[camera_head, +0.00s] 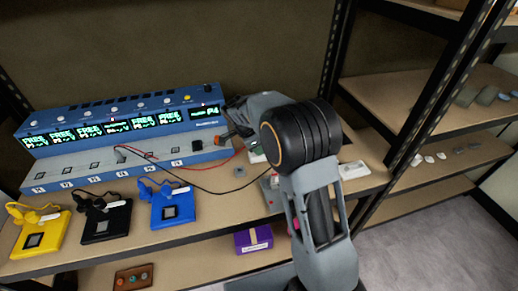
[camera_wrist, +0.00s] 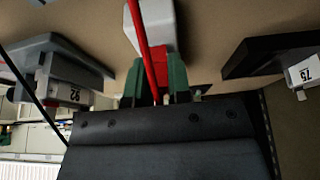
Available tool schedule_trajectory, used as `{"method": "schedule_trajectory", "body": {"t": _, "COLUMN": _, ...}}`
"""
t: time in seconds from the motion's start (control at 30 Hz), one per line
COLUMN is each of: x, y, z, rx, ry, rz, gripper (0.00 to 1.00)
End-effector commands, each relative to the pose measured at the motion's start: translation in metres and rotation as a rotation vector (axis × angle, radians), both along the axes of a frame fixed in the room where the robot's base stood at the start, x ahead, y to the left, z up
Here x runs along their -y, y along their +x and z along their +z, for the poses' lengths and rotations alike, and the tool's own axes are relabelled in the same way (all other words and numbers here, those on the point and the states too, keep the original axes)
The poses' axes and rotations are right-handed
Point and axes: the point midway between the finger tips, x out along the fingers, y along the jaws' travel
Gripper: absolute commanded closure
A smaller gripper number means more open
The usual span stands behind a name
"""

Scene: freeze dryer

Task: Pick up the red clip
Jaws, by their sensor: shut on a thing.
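My gripper (camera_wrist: 156,88) shows in the wrist view with its two green fingers close together. It is shut on the red clip (camera_wrist: 157,98), of which only a small red part shows between the fingers. A red lead (camera_wrist: 143,40) runs from there toward the top of the picture. In the head view my arm reaches to the right end of the blue device (camera_head: 150,118), with the gripper (camera_head: 226,137) near its front. The clip is too small there to make out clearly.
Yellow (camera_head: 40,230), black (camera_head: 106,219) and blue (camera_head: 172,204) packs lie along the shelf's front edge. A black lead (camera_head: 205,187) crosses the shelf. A purple box (camera_head: 253,239) sits on the lower shelf. A dark rack post (camera_head: 335,50) stands to the right.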

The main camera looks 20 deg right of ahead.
Motion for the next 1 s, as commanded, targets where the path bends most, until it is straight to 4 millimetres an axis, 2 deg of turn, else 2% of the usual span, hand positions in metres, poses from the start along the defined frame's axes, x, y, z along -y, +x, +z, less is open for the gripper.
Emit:
{"method": "schedule_trajectory", "body": {"t": 0.27, "x": 0.0, "y": 0.0, "z": 0.003, "rx": 0.002, "ry": 0.0, "rz": 0.0, "gripper": 1.0}}
{"method": "schedule_trajectory", "body": {"t": 0.37, "x": 0.0, "y": 0.001, "z": 0.01, "rx": 0.004, "ry": 0.001, "rz": 0.0, "gripper": 1.0}}
{"method": "schedule_trajectory", "body": {"t": 0.53, "x": 0.0, "y": 0.0, "z": 0.034, "rx": 0.004, "ry": 0.001, "rz": 0.0, "gripper": 1.0}}
{"method": "schedule_trajectory", "body": {"t": 0.83, "x": -0.012, "y": -0.05, "z": 0.093, "rx": 0.006, "ry": 0.001, "rz": 0.001, "gripper": 1.0}}
{"method": "schedule_trajectory", "body": {"t": 1.0, "x": -0.021, "y": -0.087, "z": 0.108, "rx": 0.003, "ry": 0.001, "rz": 0.002, "gripper": 1.0}}
